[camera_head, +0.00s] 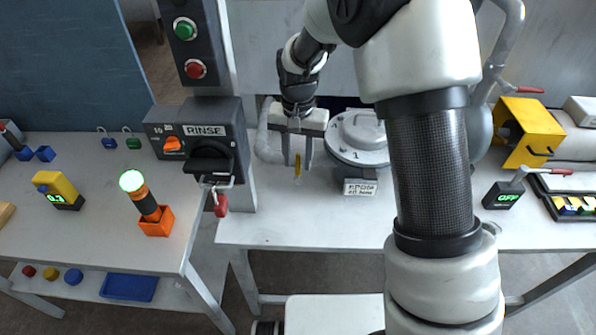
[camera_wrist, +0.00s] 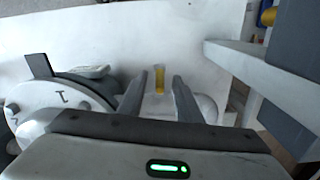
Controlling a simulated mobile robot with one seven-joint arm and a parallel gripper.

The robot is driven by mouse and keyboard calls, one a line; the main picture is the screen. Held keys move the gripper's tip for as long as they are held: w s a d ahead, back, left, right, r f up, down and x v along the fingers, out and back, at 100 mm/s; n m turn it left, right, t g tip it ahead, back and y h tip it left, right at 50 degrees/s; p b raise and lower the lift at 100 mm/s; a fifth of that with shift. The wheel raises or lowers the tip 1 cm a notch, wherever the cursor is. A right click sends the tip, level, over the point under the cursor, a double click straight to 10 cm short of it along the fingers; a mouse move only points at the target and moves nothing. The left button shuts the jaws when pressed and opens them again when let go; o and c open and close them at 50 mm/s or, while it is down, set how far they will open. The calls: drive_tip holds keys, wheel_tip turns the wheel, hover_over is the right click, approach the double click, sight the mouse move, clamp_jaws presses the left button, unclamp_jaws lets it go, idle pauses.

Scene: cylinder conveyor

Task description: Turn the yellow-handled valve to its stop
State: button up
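The valve's yellow handle (camera_head: 297,168) shows as a small upright yellow piece at the lower end of my gripper (camera_head: 298,163), above the table's left part. In the wrist view the yellow handle (camera_wrist: 160,79) stands between the two dark fingertips of my gripper (camera_wrist: 160,76), with a gap visible on both sides. My gripper is open and points down. The rest of the valve is mostly hidden by my gripper; a pale rounded pipe shows behind it.
A numbered round dial (camera_head: 360,130) stands close to the right of my gripper, with a small label plate (camera_head: 359,188) before it. A RINSE switch box (camera_head: 208,140) with a red padlock (camera_head: 221,205) is on the left post. The table front (camera_head: 300,230) is clear.

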sight(298, 182)
wheel_tip(298, 182, down, 5)
drive_tip(key=shift+f, duration=0.1)
idle(0.3)
clamp_jaws()
